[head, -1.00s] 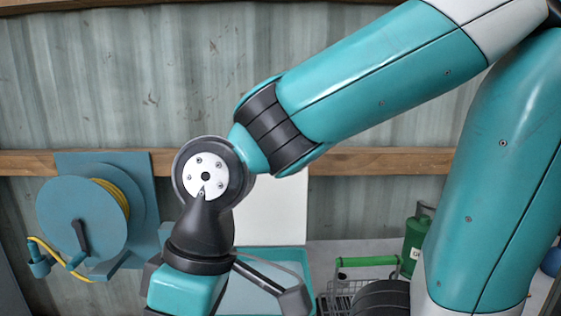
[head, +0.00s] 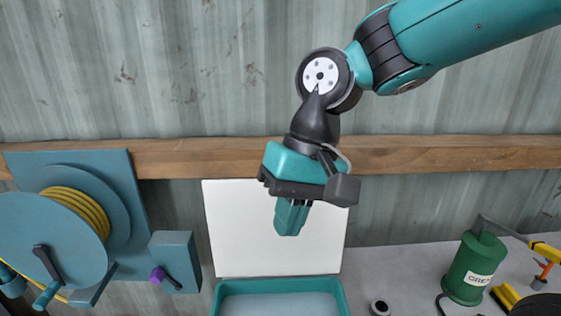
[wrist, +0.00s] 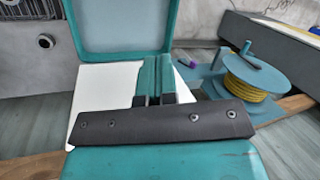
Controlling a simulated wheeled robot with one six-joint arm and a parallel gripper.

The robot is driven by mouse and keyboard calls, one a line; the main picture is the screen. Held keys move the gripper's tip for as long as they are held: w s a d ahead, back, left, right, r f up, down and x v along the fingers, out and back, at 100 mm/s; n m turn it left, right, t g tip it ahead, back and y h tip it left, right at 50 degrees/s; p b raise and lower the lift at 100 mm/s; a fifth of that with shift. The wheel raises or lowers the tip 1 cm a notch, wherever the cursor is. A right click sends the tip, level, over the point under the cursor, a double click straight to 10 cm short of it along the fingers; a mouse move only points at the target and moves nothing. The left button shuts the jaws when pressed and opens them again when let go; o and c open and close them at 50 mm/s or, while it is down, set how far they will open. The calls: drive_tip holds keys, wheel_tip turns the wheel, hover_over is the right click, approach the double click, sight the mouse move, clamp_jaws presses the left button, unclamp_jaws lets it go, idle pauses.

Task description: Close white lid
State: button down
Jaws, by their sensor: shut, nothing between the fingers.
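The white lid (head: 240,235) stands upright and open at the back edge of a teal box (head: 278,287), in front of the corrugated wall. My gripper (head: 290,232) is shut and empty, pointing down in front of the lid and covering part of its upper right in the head view. In the wrist view the lid (wrist: 100,92) shows behind my shut fingers (wrist: 154,60), with the box (wrist: 76,25) beyond it at the top. I cannot tell whether the fingers touch the lid.
A blue hose reel (head: 50,240) with yellow hose and a small blue box (head: 175,262) with a purple-knobbed lever are at left. A green can (head: 474,268) stands on the grey bench at right. A wooden beam (head: 440,155) crosses the wall.

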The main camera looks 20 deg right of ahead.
drive_tip(key=w+r+m+g+p, duration=0.1)
drive_tip(key=w+r+m+p, duration=0.35)
drive_tip(key=w+m, duration=0.35)
drive_tip(key=r+m+g+h+p, duration=0.1)
drive_tip(key=m+p, duration=0.2)
drive_tip(key=m, duration=0.2)
hover_over(272, 207)
drive_tip(key=s+a, duration=0.1)
drive_tip(key=a, duration=0.1)
drive_tip(key=w+d+f+m+g+h+p, duration=0.1)
drive_tip(key=w+d+f+m+p, duration=0.25)
drive_tip(key=w+m, duration=0.5)
drive_tip(key=shift+m, duration=0.25)
drive_tip(key=b+x, duration=0.4)
drive_tip(key=x, duration=0.1)
drive_tip(key=s+d+b+x, duration=0.1)
drive_tip(key=b+x, duration=0.1)
drive_tip(key=b, duration=0.1)
drive_tip(key=shift+f, duration=0.1)
drive_tip(key=shift+x, duration=0.9)
drive_tip(key=shift+s+a, duration=0.1)
drive_tip(key=shift+s, duration=0.05)
